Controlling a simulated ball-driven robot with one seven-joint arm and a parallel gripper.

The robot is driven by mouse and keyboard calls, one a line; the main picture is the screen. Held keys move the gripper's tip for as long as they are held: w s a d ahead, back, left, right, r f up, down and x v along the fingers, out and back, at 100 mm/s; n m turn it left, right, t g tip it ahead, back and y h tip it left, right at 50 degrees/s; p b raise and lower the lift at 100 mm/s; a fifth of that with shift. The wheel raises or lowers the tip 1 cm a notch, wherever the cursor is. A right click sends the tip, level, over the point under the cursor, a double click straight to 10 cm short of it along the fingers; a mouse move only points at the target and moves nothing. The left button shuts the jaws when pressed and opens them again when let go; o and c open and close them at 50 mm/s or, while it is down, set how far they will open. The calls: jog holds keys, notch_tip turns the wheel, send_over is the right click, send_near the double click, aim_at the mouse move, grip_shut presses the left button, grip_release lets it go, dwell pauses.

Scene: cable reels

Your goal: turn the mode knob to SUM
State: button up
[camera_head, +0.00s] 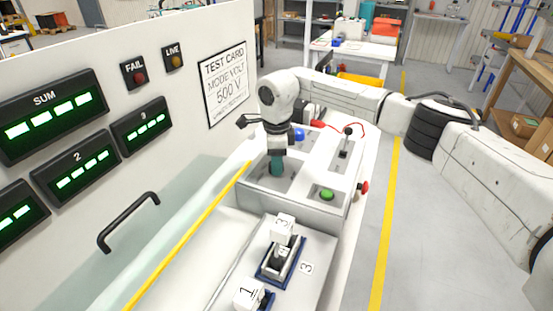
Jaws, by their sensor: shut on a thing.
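My gripper (277,164) points straight down onto the sloping top of the grey test console (308,207), with a teal part at its lower end. It is shut on what appears to be the mode knob, at a dark recessed panel (258,172). The knob's pointer and position marks are hidden by the gripper, so I cannot tell its setting. On the wall panel, the SUM display (45,115) is lit with green bars. The displays labelled 2 (77,168) and 3 (141,126) are lit too.
A green button (327,194) and a red side knob (363,187) are right of my gripper. Numbered white blocks (283,226) stand in front. A black handle (128,222) projects at left.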

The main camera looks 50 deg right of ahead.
jog(key=m+p, duration=0.1)
jog(key=m, duration=0.4)
jog(key=shift+r+m+p, duration=0.15)
jog(key=shift+m+p, duration=0.15)
jog(key=shift+p, duration=0.05)
jog(key=shift+m+p, duration=0.6)
jog(key=shift+m, duration=1.3)
jog(key=o, duration=1)
jog(key=shift+o, duration=0.2)
notch_tip(320, 180, up, 10)
jog(key=b, duration=0.2)
jog(key=shift+a+r, duration=0.25)
jog(key=shift+w, duration=0.1)
